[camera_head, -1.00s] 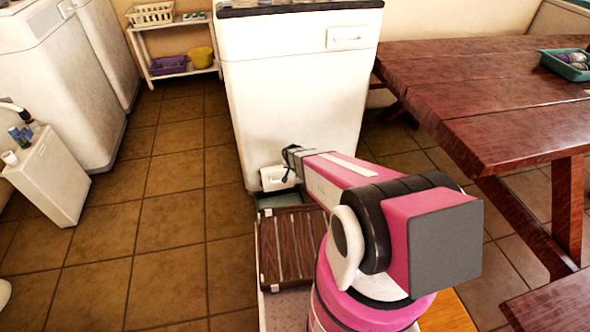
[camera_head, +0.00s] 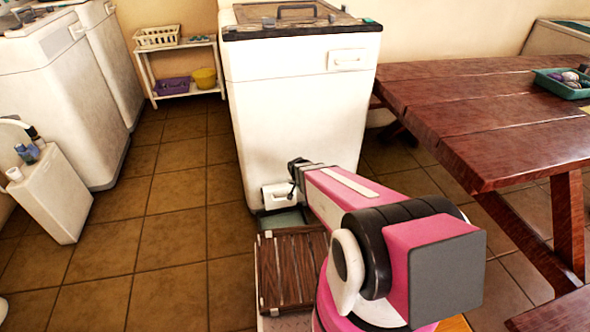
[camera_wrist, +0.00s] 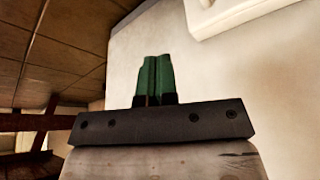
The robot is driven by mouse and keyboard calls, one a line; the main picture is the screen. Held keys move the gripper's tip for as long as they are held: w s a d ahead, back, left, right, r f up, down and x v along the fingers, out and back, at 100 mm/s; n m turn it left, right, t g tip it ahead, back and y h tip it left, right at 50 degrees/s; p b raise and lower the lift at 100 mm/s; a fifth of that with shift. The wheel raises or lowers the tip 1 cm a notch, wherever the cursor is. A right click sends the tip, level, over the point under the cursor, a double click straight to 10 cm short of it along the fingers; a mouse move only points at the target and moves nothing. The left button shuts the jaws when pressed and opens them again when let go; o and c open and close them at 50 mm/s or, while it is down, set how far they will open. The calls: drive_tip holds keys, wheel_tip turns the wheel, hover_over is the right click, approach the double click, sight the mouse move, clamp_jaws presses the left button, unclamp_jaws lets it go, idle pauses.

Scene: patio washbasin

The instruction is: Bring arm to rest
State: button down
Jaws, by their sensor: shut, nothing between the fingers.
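My pink and white arm reaches forward and low toward the front of a white cabinet-like unit (camera_head: 295,120) in the head view. My gripper (camera_wrist: 154,62) shows in the wrist view with its two green fingers closed together and nothing between them. A pale surface fills much of the wrist view behind the fingers. In the head view the fingers are hidden at the far end of the arm, near the lower front of the unit. I cannot tell whether they touch anything.
A red-brown wooden table (camera_head: 500,115) with a green tray (camera_head: 562,84) stands at right. White machines (camera_head: 60,85) stand at left, near a small white bin (camera_head: 47,195). A shelf (camera_head: 183,70) holds baskets at the back. Tiled floor (camera_head: 165,235) is open at left.

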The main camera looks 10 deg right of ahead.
drive_tip(key=s+d+r+n+g, duration=0.2)
drive_tip(key=s+r, duration=0.5)
drive_tip(key=r, duration=0.3)
drive_tip(key=s+d+r+n+g+y, duration=0.1)
drive_tip(key=s+r+n+g, duration=0.1)
drive_tip(key=s+r, duration=0.5)
wheel_tip(320, 180, up, 4)
drive_tip(key=shift+d+f+y, duration=0.1)
drive_tip(key=shift+d+y, duration=0.2)
drive_tip(key=shift+d, duration=0.1)
